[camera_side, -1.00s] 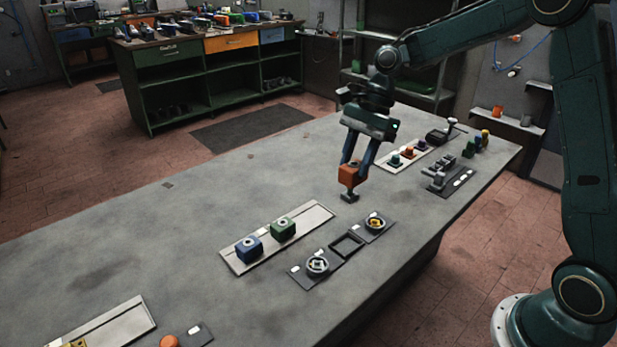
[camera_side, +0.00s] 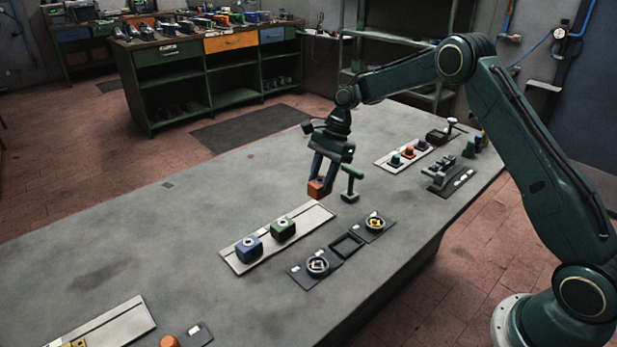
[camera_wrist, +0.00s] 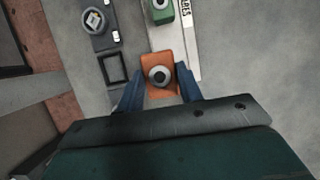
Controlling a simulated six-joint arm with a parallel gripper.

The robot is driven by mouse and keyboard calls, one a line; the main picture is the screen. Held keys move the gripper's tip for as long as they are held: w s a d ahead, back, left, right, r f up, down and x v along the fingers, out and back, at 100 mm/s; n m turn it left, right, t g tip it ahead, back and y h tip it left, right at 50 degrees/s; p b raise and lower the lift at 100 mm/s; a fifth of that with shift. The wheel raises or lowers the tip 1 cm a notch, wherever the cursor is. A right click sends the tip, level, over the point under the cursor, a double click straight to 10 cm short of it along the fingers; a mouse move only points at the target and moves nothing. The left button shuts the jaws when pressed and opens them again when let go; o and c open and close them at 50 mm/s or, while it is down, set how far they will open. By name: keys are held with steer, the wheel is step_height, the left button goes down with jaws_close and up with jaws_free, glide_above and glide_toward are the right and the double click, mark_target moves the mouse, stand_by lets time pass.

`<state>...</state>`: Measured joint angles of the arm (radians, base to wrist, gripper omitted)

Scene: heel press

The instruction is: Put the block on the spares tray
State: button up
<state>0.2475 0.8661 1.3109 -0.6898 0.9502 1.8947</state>
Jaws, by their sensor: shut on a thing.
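My gripper (camera_side: 316,180) is shut on an orange block (camera_side: 317,188) and holds it by the far end of the pale spares tray (camera_side: 311,216). In the wrist view the block (camera_wrist: 160,77), with a round grey top feature, sits between my two blue fingers (camera_wrist: 159,90). It covers part of the tray (camera_wrist: 165,42), beside a green block (camera_wrist: 162,12). A blue block (camera_side: 249,249) and the green block (camera_side: 283,229) stand on the tray. The far end of the tray is bare. The gap under the orange block is hard to judge.
A green T-handled post (camera_side: 352,183) stands just right of my gripper. Dark plates with a round fixture (camera_side: 317,265), a square frame (camera_side: 347,246) and another fixture (camera_side: 375,222) lie right of the tray. The table left of the tray is clear.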

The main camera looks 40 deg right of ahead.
mark_target(317, 182)
steer(key=shift+w+f, duration=0.45)
steer(key=shift+f, duration=0.25)
steer(key=shift+w+f, duration=0.45)
steer(key=shift+f, duration=0.2)
steer(key=shift+f, duration=0.1)
steer(key=shift+f, duration=2.45)
steer(key=shift+f, duration=0.4)
steer(key=o, duration=1.2)
steer(key=shift+d+r, duration=0.1)
steer(key=v, duration=1.3)
steer(key=shift+d+r, duration=0.15)
steer(key=shift+r, duration=0.1)
